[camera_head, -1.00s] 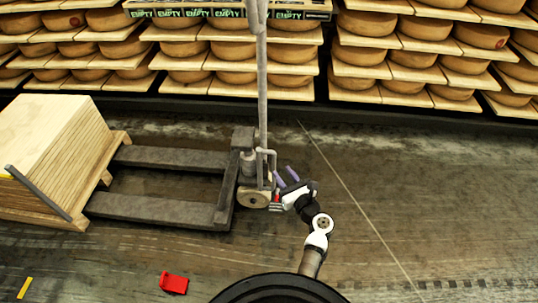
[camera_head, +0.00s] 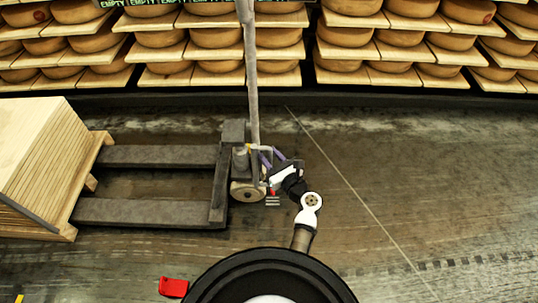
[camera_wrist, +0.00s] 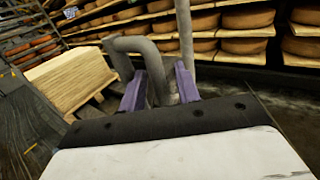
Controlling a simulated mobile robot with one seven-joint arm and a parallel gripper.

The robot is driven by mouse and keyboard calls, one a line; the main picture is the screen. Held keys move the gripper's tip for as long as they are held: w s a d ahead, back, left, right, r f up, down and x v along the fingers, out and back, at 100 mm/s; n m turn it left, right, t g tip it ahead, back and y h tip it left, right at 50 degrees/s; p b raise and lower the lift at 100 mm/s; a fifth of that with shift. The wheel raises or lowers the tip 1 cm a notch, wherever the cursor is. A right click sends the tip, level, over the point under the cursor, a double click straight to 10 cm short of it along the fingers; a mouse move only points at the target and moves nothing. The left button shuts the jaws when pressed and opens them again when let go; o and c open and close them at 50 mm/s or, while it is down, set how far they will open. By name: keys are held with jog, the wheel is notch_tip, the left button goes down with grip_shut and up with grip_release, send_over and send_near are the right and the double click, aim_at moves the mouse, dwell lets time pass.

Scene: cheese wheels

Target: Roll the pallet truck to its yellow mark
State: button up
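The grey pallet truck (camera_head: 150,212) stands on the floor, its forks pointing left toward a stack of boards. Its tall handle (camera_head: 252,80) rises upright, and a bent grey tube is at its base. The tube also shows in the wrist view (camera_wrist: 153,65). My gripper (camera_head: 270,157) is at the truck's handle end. In the wrist view its purple fingers (camera_wrist: 160,88) stand apart on both sides of the tube, with a gap visible at the left finger. A yellow floor mark (camera_head: 18,298) is cut off at the bottom left edge.
The board stack (camera_head: 40,150) sits on a wooden pallet at the left. A red object (camera_head: 173,287) lies on the floor near my base. Shelves of cheese wheels (camera_head: 210,55) line the back. The floor to the right is clear.

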grip_shut()
jog(key=shift+a+p, duration=0.5)
jog(key=shift+a, duration=0.7)
jog(key=shift+c, duration=0.3)
grip_release()
jog(key=shift+a, duration=0.1)
jog(key=shift+o, duration=0.3)
jog(key=shift+d, duration=0.45)
